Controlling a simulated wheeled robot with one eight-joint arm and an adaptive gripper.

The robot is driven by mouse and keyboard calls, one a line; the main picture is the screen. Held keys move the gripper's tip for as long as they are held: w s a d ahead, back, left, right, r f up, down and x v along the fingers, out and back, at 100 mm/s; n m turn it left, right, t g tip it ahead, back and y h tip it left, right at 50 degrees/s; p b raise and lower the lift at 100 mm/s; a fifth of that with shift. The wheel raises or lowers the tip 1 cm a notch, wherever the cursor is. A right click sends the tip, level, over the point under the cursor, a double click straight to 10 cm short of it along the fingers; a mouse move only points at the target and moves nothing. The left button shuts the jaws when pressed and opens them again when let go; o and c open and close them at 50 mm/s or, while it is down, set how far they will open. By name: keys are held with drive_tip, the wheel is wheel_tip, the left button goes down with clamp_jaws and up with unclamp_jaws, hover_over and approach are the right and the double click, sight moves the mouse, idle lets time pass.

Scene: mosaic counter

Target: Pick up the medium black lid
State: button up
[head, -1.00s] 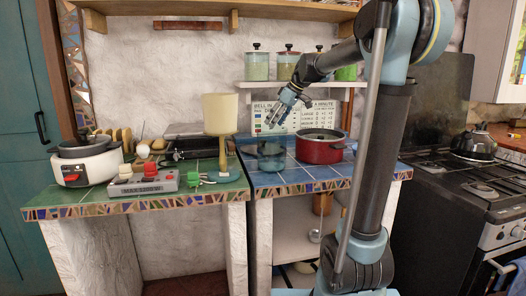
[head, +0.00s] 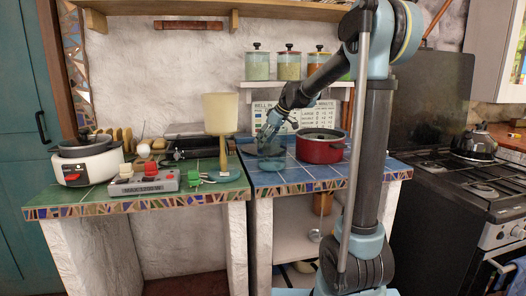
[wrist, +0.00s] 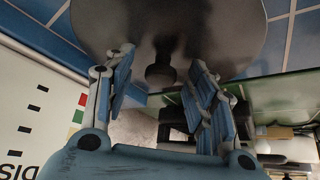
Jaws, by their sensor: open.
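The black lid shows in the wrist view as a wide, dark grey disc (wrist: 215,30) with a small dark knob (wrist: 160,74). My gripper (wrist: 160,68) is open, with one finger on each side of the knob; I cannot tell whether they touch it. The lid is hard to make out there, partly behind the fingers.
A red pot (head: 320,151) stands close on the right. A lamp with a cream shade (head: 220,113) stands on the left. A sign (head: 316,116) and a shelf with jars (head: 289,66) are behind. The front of the blue counter (head: 290,180) is clear.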

clamp_jaws()
idle(0.3)
